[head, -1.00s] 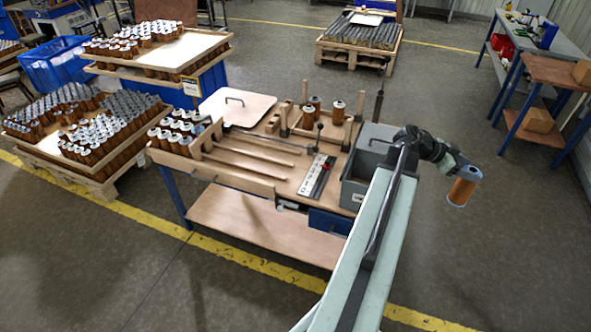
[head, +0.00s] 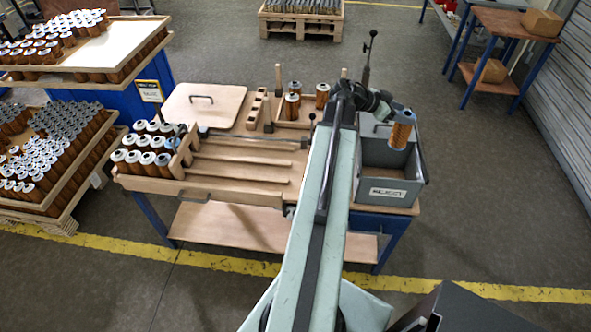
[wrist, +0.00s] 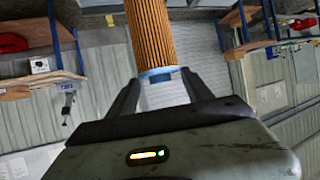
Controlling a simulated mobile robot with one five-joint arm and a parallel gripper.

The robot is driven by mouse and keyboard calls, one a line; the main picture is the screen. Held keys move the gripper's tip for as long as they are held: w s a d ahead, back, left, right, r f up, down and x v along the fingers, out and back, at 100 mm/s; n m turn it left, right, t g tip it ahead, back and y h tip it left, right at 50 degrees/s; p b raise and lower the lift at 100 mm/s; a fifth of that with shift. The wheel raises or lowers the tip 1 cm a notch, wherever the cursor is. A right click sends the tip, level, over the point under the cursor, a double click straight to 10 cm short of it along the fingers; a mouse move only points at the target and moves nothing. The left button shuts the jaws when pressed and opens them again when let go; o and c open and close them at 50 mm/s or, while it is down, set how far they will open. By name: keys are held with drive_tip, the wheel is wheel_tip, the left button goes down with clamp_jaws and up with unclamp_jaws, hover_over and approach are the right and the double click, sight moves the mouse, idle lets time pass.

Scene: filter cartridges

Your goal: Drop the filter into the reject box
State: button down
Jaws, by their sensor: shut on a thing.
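The filter (head: 401,130) is an orange-brown pleated cylinder with a blue-grey cap. My gripper (head: 403,110) is shut on its cap end, and the filter hangs upright below. In the head view it appears over the far part of the grey reject box (head: 385,192), apart from the box floor. The reject box has an open top and a white label on its front; my arm hides part of its left side. In the wrist view the filter (wrist: 152,35) sits between both fingers (wrist: 158,88).
Left of my arm, the bench holds wooden rails (head: 240,160), a crate of several filters (head: 145,150) and a flat lid (head: 204,106). A thin post (head: 367,60) stands behind the box. Open floor (head: 490,190) lies to the right.

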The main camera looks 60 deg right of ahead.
sight(396, 127)
wheel_tip(396, 127, down, 6)
drive_tip(key=b, duration=0.6)
drive_tip(key=shift+s+f, duration=0.1)
drive_tip(key=shift+s, duration=0.15)
drive_tip(key=shift+c, duration=1.8)
unclamp_jaws()
drive_tip(key=p+v, duration=0.3)
drive_tip(key=v, duration=0.5)
drive_tip(key=shift+p, duration=0.3)
